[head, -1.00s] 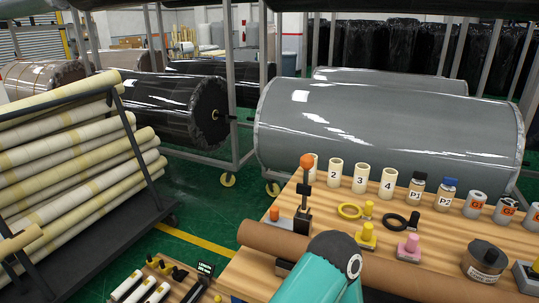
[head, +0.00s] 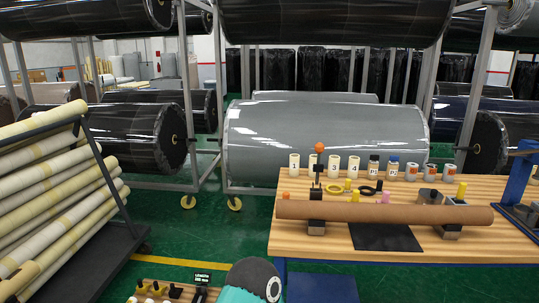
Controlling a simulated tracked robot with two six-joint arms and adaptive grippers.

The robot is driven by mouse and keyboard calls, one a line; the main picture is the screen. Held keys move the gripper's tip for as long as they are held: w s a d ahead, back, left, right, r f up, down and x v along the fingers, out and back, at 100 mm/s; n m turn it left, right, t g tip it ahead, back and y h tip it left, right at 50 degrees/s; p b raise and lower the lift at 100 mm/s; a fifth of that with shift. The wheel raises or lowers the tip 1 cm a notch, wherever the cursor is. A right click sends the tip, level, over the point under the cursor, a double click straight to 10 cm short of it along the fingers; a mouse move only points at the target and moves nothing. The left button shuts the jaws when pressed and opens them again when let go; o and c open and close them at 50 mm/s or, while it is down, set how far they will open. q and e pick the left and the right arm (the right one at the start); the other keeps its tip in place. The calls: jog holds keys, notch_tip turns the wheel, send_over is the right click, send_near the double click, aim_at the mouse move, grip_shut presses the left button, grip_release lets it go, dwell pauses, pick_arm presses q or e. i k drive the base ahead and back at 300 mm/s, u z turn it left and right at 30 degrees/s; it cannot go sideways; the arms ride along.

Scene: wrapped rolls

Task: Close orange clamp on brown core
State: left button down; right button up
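The brown core (head: 400,212) is a long tube lying level across the wooden table, resting on dark supports near both ends. The orange clamp shows as an orange ball knob (head: 319,147) on an upright dark lever (head: 317,180) by the core's left end. Its dark block (head: 316,196) is at the core there; whether it touches the core is too small to tell. A teal and dark part of my arm shows at the bottom centre, well in front of the table and apart from the clamp. Neither gripper is in view.
The wooden table (head: 290,245) holds numbered cream tubes, small bottles, grey rolls and yellow and black rings behind the core. A black mat (head: 385,238) lies in front of it. A blue press (head: 520,185) stands at right. A rack of cream tubes (head: 50,190) stands at left.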

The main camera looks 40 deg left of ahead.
aim_at(318, 167)
jog(key=z, duration=0.05)
jog(key=k, duration=0.3)
jog(key=u, duration=0.7)
jog(key=i, duration=1)
jog(key=u, duration=0.05)
